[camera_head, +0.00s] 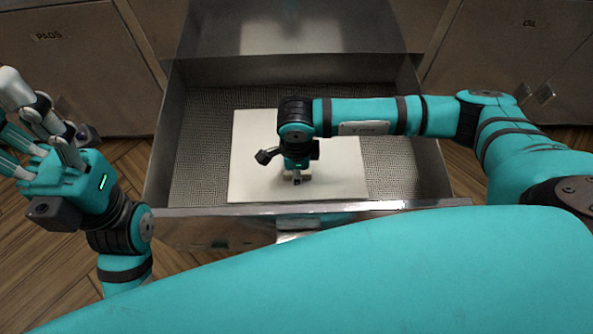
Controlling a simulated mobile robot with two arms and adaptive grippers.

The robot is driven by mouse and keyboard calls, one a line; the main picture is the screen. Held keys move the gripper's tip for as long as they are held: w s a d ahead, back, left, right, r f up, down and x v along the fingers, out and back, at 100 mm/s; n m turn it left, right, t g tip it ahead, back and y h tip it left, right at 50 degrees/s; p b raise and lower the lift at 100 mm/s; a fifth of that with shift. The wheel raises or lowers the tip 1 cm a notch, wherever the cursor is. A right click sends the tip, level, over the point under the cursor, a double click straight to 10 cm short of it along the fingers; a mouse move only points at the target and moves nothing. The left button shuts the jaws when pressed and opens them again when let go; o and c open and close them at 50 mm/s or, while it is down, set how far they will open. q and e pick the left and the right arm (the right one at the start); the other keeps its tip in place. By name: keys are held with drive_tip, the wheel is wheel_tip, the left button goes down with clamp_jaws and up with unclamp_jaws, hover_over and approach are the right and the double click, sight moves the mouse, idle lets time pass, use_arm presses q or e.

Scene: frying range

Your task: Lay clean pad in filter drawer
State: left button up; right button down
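A flat cream-white pad (250,165) lies in the open filter drawer (162,160), on its grey mesh floor. It sits about mid-drawer, close to the front wall, with mesh showing to its left, right and back. My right gripper (296,178) points down over the front middle of the pad. Its wrist hides most of its fingers, so I cannot tell whether it is open or touches or grips the pad. My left gripper (22,122) is outside the drawer at the far left, raised, fingers spread and empty.
A cabinet door labelled PADS (60,75) is at the back left. Another cabinet door (500,50) with a label is at the back right. The drawer's metal front rim (390,206) runs before the pad. Wooden floor (45,265) shows at the left.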

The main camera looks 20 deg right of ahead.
drive_tip(key=shift+f, duration=0.15)
drive_tip(key=c, duration=1.3)
unclamp_jaws()
wheel_tip(320, 180, up, 12)
drive_tip(key=p, duration=0.4)
drive_tip(key=shift+r, duration=0.2)
drive_tip(key=shift+s+p, duration=0.1)
drive_tip(key=shift+p, duration=0.2)
